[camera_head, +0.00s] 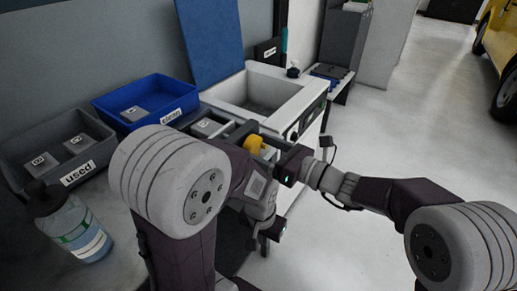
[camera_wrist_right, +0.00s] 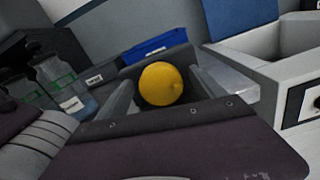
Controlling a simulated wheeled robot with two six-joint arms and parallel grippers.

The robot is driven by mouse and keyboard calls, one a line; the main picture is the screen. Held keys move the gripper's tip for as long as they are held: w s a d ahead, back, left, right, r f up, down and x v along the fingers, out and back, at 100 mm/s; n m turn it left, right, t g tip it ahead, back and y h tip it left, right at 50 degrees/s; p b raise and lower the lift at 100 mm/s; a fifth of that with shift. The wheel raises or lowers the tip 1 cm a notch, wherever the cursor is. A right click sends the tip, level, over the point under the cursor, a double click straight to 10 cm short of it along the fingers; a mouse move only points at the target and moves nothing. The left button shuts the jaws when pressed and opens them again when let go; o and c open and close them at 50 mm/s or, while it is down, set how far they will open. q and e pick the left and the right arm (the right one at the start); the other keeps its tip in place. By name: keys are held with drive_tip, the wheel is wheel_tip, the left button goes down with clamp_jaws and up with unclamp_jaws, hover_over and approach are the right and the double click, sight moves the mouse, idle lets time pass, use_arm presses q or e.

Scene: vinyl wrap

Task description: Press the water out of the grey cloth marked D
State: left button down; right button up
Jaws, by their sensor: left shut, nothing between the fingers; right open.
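A grey cloth (camera_head: 206,126) with a small letter lies in a grey tray-like unit beside the sink; I cannot read its letter surely. Two more lettered grey cloths lie in the grey used bin (camera_head: 97,127), and one in the blue clean bin (camera_head: 178,92). A round yellow knob (camera_head: 253,145) stands at the unit's right end. It shows between the fingers of my right gripper (camera_wrist_right: 173,88) in the right wrist view. That gripper is open at the knob; contact is unclear. My left gripper (camera_head: 264,240) is shut and empty, low at the counter's front, partly hidden by my arm.
A white sink (camera_head: 270,93) stands behind the unit, with a blue panel (camera_head: 210,40) at its left. A spray bottle (camera_head: 75,228) stands at the counter's front left. Open floor lies to the right, with a yellow vehicle (camera_head: 498,50) at the far right.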

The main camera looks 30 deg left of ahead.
drive_tip(key=c, duration=1.4)
drive_tip(key=shift+o, duration=0.2)
drive_tip(key=shift+f+n+b, duration=0.15)
drive_tip(key=shift+n+b, duration=0.15)
drive_tip(key=shift+b, duration=0.25)
drive_tip(key=n+b, duration=0.4)
drive_tip(key=b, duration=0.1)
drive_tip(key=shift+s+f, duration=0.15)
drive_tip(key=shift+r+n+b, duration=0.2)
drive_tip(key=shift+n+b, duration=1)
drive_tip(key=shift+b, duration=0.3)
drive_tip(key=o, duration=1.4)
drive_tip(key=shift+c, duration=0.2)
